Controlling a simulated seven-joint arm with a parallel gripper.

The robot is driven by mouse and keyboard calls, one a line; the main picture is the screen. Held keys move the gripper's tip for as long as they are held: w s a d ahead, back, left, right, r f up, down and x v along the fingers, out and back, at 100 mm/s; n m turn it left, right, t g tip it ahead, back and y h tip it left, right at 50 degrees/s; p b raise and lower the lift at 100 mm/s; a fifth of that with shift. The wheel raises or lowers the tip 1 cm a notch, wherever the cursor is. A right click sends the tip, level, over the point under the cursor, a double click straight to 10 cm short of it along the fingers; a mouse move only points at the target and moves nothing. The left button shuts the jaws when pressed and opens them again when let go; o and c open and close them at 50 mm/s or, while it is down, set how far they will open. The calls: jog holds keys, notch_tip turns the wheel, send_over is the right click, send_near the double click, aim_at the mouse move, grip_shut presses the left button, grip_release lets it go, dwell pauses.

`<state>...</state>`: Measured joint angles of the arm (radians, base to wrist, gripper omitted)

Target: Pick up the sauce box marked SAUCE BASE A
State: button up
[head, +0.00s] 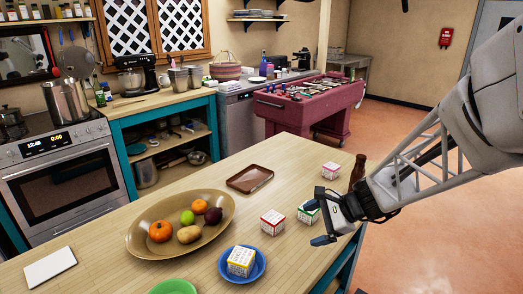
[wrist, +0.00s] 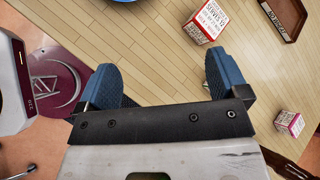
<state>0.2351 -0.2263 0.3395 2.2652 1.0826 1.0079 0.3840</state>
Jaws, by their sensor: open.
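Several small printed boxes are on the wooden table; their lettering is too small to read in the head view, so I cannot tell which is SAUCE BASE A. A red-marked box (head: 272,221) also shows in the wrist view (wrist: 206,20). A green-marked box (head: 308,213) is partly hidden by my gripper (head: 319,219). A pink-marked box (head: 331,170) stands farther back and shows in the wrist view (wrist: 289,123). A yellow-marked box (head: 241,260) is on a blue plate. My gripper is open; the wrist view shows bare tabletop between its fingers (wrist: 158,84).
A brown bottle (head: 357,173) stands beside my arm near the table's right edge. A brown tray (head: 250,179), a fruit bowl (head: 142,238), a blue plate (head: 226,272), a green dish (head: 173,288) and a white pad (head: 50,266) are also on the table. Bare wood surrounds the tray.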

jog(key=w+d+f+m+t+y, duration=0.1)
jog(key=w+d+f+m+t, duration=0.1)
jog(key=w+d+f+m, duration=0.4)
jog(key=m+t, duration=0.4)
jog(key=m, duration=0.1)
send_near(317, 214)
jog(key=x, duration=0.4)
jog(key=shift+a, duration=0.3)
jog(key=shift+w, duration=0.1)
jog(key=shift+x, duration=1.25)
jog(key=shift+x, duration=2.6)
